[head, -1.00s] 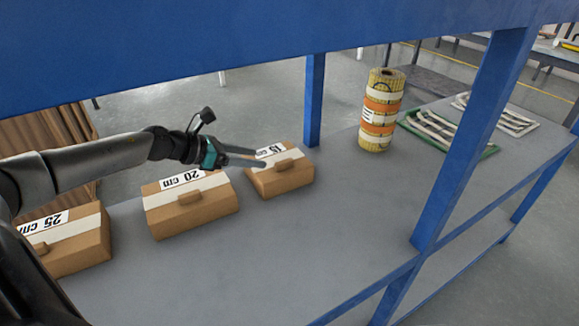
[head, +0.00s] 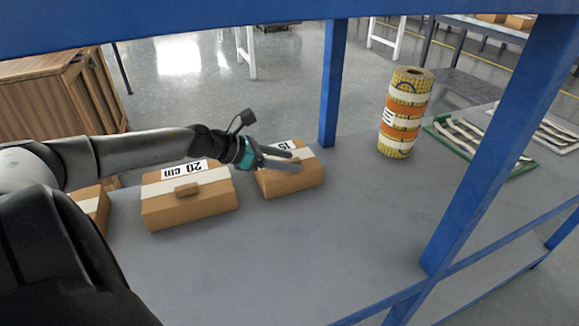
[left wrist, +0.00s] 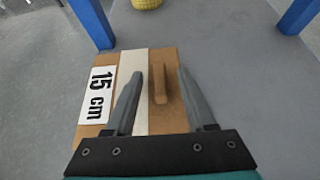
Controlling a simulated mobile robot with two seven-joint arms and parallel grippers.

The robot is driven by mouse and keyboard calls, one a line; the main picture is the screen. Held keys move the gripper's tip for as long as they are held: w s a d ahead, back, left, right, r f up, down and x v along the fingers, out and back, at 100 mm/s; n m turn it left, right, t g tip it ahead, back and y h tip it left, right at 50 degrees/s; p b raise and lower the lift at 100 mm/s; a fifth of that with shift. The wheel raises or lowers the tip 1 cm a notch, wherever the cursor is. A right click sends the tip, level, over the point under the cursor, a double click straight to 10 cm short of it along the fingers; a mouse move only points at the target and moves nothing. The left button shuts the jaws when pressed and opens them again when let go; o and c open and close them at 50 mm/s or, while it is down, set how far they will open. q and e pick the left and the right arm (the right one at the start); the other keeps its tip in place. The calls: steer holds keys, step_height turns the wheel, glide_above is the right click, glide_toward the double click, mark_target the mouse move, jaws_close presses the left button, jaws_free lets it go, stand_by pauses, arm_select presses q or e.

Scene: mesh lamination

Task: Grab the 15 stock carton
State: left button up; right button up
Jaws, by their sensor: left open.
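The 15 stock carton (head: 293,183) is a brown box with a white band and a "15" label, standing on the grey table at the right end of the carton row. My left gripper (head: 299,161) is open over it and hides part of its top. In the left wrist view the carton (left wrist: 136,70) lies under the open fingers of my left gripper (left wrist: 160,77). Its raised brown handle (left wrist: 160,85) shows between the two fingers, not clasped. I cannot tell how far above the top the fingertips are. My right gripper is not in view.
The 20 cm carton (head: 190,207) stands to the left, with another carton (head: 92,208) partly hidden by my arm. A yellow and orange roll (head: 404,113) stands to the right, before a green-framed tray (head: 512,165). Blue posts (head: 333,85) and rails frame the table. The table's middle is clear.

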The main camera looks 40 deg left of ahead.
arm_select(q)
jaws_close()
stand_by(0.3)
steer(key=shift+r, duration=0.1)
stand_by(1.0)
